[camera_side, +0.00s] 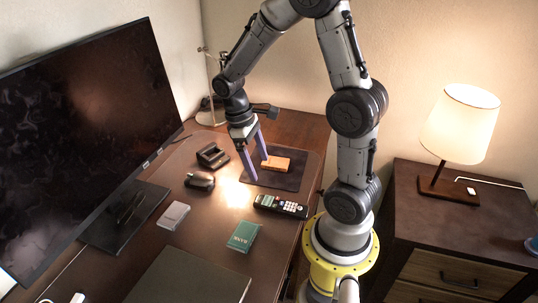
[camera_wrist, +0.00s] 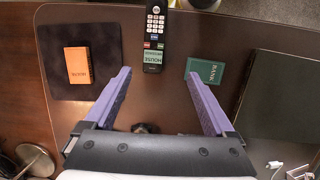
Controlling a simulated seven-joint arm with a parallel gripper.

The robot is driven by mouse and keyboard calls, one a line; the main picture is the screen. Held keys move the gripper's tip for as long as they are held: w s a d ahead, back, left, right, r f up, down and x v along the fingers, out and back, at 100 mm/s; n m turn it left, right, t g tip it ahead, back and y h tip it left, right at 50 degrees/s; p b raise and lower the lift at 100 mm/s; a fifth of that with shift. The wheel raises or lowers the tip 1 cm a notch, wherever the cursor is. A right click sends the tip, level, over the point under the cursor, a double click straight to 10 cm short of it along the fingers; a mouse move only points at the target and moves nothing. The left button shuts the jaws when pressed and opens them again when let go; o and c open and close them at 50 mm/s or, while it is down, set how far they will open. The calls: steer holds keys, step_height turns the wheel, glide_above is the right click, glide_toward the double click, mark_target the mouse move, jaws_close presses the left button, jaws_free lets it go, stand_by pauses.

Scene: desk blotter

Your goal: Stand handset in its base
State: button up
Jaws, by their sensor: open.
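The handset (camera_side: 281,206) is a slim black unit with a keypad and coloured labels, lying flat near the desk's right edge. In the wrist view the handset (camera_wrist: 154,30) lies lengthwise at top centre, beyond the fingertips. The base appears to be the small black cradle (camera_side: 212,155) toward the back of the desk, with a hollow in its top; I cannot make it out in the wrist view. My gripper (camera_side: 258,168) is open and empty, its purple fingers pointing down over the desk near the dark mat. In the wrist view my gripper (camera_wrist: 158,74) is spread wide, touching nothing.
An orange book (camera_side: 275,163) lies on the dark mat (camera_side: 290,181). A mouse (camera_side: 200,181) is in front of the cradle. A green book (camera_side: 243,236), a grey box (camera_side: 173,215) and a large dark pad (camera_side: 190,280) lie nearer. The monitor (camera_side: 85,120) stands at left.

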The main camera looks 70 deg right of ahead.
steer(key=s+a+r+t, duration=0.4)
steer(key=a+r, duration=0.1)
steer(key=r, duration=0.2)
steer(key=s+a+r+t, duration=0.4)
steer(key=a+r, duration=0.2)
steer(key=r, duration=0.1)
steer(key=shift+a+t, duration=0.25)
steer(key=shift+t, duration=0.05)
steer(key=shift+o, duration=0.5)
